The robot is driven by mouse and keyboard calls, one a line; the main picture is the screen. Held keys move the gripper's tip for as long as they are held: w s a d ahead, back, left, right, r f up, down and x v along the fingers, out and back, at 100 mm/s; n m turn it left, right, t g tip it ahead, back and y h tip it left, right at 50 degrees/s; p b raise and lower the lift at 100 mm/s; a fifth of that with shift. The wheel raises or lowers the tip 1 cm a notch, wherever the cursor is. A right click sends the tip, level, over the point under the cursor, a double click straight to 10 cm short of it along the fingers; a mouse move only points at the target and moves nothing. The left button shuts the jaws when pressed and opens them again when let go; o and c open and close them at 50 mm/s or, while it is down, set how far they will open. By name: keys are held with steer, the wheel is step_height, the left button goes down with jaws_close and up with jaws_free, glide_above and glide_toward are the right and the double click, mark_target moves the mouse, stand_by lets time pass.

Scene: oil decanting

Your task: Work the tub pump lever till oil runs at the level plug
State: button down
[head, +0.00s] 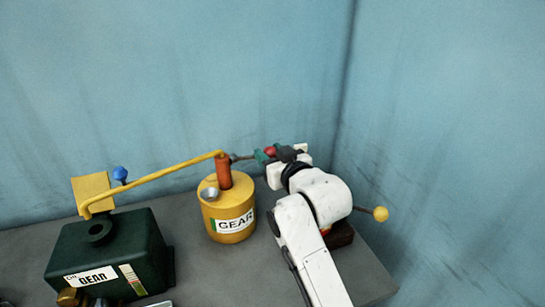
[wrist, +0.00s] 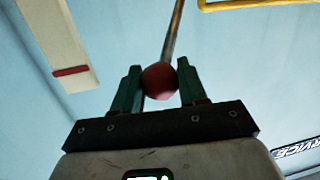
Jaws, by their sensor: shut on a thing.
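The yellow tub pump (head: 229,218) stands on the grey bench with a "GEAR" label on its front. An orange column (head: 223,171) rises from its top, and a metal lever (head: 243,157) runs right from it to a red ball knob. My gripper (head: 268,154) is shut on the red knob (wrist: 159,81), with a green finger on each side in the wrist view. A yellow spout pipe (head: 150,178) runs left from the column down to the dark green gear case (head: 110,252). The level plug cannot be made out for certain; a brass fitting (head: 70,297) shows at the case's lower left.
A small grey funnel cup (head: 209,194) sits on the tub's top. A blue knob (head: 120,173) and a yellow plate (head: 92,191) stand behind the case. A yellow ball (head: 380,214) on a rod is right of my arm. Blue walls close the back.

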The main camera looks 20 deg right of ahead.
steer(key=shift+r, duration=0.45)
steer(key=c, duration=1)
jaws_free()
steer(key=o, duration=0.4)
steer(key=shift+f, duration=0.25)
steer(key=shift+c, duration=0.2)
steer(key=shift+s, duration=0.5)
steer(key=s+d+r+b, duration=0.1)
steer(key=s+b, duration=0.1)
steer(key=s, duration=0.7)
steer(key=shift+s+d+r, duration=0.15)
steer(key=shift+s+d, duration=0.05)
steer(key=shift+s, duration=0.1)
